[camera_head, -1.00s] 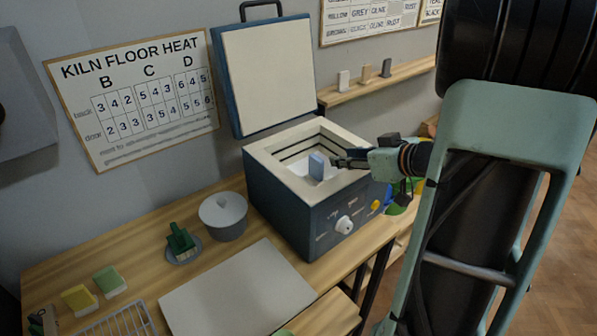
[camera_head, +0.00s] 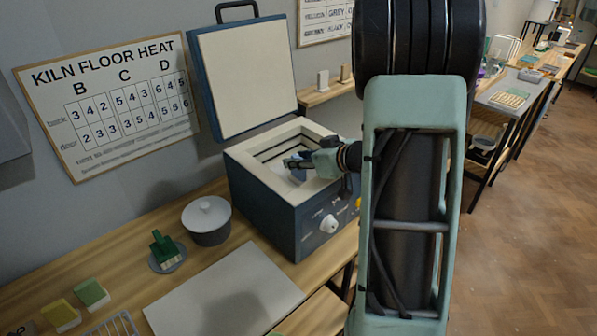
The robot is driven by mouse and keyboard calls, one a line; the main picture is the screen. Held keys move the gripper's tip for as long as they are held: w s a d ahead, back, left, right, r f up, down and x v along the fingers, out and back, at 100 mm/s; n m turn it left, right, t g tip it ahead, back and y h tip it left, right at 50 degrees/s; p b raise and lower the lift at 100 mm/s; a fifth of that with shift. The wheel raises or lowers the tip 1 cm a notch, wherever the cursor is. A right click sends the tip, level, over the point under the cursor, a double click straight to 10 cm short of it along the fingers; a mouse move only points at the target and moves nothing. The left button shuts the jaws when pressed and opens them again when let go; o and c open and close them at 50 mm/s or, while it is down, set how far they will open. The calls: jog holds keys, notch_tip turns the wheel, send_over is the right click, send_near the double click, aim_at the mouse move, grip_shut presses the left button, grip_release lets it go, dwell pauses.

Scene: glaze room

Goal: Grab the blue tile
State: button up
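The blue tile (camera_head: 298,174) is inside the open kiln (camera_head: 262,172), mostly hidden by my gripper; only a small bluish patch shows below the fingers. My gripper (camera_head: 292,163) reaches in from the right over the kiln's opening, its dark fingers at the tile. The fingers overlap the tile in this view, and the gap between them is too small to make out. I cannot tell whether they are shut on it or only around or beside it.
The kiln's raised lid (camera_head: 243,78) stands behind its opening, and its pale rim surrounds my gripper. On the bench are a lidded grey pot (camera_head: 207,220), a dark green piece (camera_head: 165,250), a pale board (camera_head: 222,292), and yellow and green blocks (camera_head: 92,293).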

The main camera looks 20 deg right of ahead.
jog(key=shift+c, duration=0.3)
grip_shut()
